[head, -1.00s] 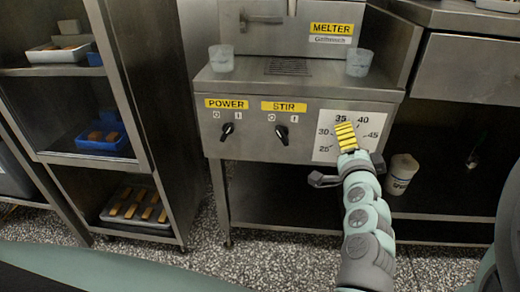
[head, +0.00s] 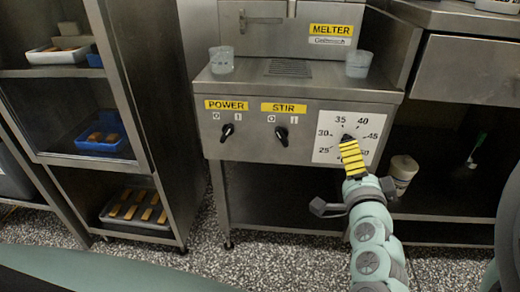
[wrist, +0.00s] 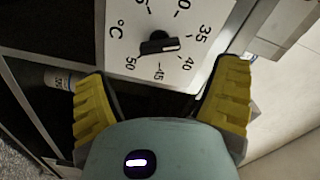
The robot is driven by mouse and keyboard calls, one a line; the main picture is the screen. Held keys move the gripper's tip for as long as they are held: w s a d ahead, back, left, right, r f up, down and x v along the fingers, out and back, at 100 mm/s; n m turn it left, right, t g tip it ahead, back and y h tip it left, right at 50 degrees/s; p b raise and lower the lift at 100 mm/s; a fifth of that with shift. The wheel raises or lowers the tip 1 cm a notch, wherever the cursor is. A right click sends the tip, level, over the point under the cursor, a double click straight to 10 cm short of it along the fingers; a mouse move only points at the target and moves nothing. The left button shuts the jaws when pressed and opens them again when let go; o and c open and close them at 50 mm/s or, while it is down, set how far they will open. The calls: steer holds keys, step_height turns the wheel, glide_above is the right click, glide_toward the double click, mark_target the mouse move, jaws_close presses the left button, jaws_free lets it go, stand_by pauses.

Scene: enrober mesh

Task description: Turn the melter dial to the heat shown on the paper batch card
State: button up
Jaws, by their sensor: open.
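The melter dial is a dark knob with a white line, on a white scale plate (head: 325,152) at the right of the melter front. In the wrist view the knob (wrist: 158,43) shows fully, and its white line lies toward the side between 35 and 40. In the head view my gripper (head: 352,155) partly covers the knob and the lower scale. In the wrist view my gripper (wrist: 163,76) is open, its yellow-padded fingers apart on either side of the knob's lower area, nothing between them. I cannot see a paper batch card in any view.
The POWER switch (head: 227,131) and STIR switch (head: 282,134) are left of the dial. Two cups (head: 221,60) (head: 358,64) stand on the melter ledge. A white tub (head: 402,172) sits on the lower shelf at right. A rack with trays (head: 101,150) stands left.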

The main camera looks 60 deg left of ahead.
steer(key=v, duration=0.5)
stand_by(0.6)
